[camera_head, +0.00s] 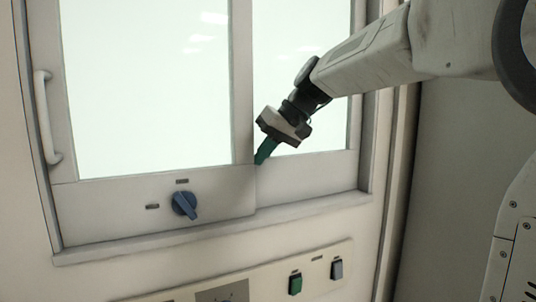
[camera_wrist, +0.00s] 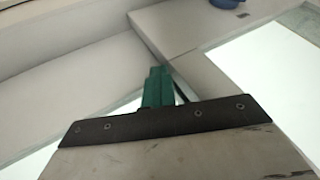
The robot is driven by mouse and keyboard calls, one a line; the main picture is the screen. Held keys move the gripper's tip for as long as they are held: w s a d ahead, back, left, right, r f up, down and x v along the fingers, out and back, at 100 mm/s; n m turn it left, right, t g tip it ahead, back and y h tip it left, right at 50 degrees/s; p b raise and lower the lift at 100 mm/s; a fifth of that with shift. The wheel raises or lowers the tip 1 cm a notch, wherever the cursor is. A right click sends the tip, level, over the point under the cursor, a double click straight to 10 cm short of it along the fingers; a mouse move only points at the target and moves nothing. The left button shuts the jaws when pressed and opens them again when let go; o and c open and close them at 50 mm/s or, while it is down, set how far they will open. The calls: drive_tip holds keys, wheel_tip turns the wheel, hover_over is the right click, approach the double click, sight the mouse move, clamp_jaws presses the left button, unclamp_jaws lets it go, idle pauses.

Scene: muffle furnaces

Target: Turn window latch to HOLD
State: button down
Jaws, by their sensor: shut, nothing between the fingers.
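The window latch (camera_head: 184,204) is a blue rotary knob on the lower rail of the left window panel. Its pointer tilts down and slightly right. Two small dark label plates sit by it, one above (camera_head: 182,181) and one to its left (camera_head: 152,206); their text is too small to read. The latch also shows in the wrist view (camera_wrist: 228,3), cut by the top edge. My gripper (camera_head: 260,160) has green fingers, shut and empty. It is up and to the right of the latch, near the edge between the two window panels, apart from the latch. The fingers also show in the wrist view (camera_wrist: 157,86).
A white vertical handle (camera_head: 45,118) is on the left side of the window. Below the sill, a panel carries a green switch (camera_head: 295,284) and a grey-blue switch (camera_head: 337,269). The window frame's lower ledge (camera_head: 200,233) sticks out. The space before the latch is clear.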

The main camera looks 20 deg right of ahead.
drive_tip(key=s+d+r, duration=0.3)
drive_tip(key=d+r, duration=0.5)
drive_tip(key=shift+s+d, duration=0.35)
drive_tip(key=shift+d, duration=0.05)
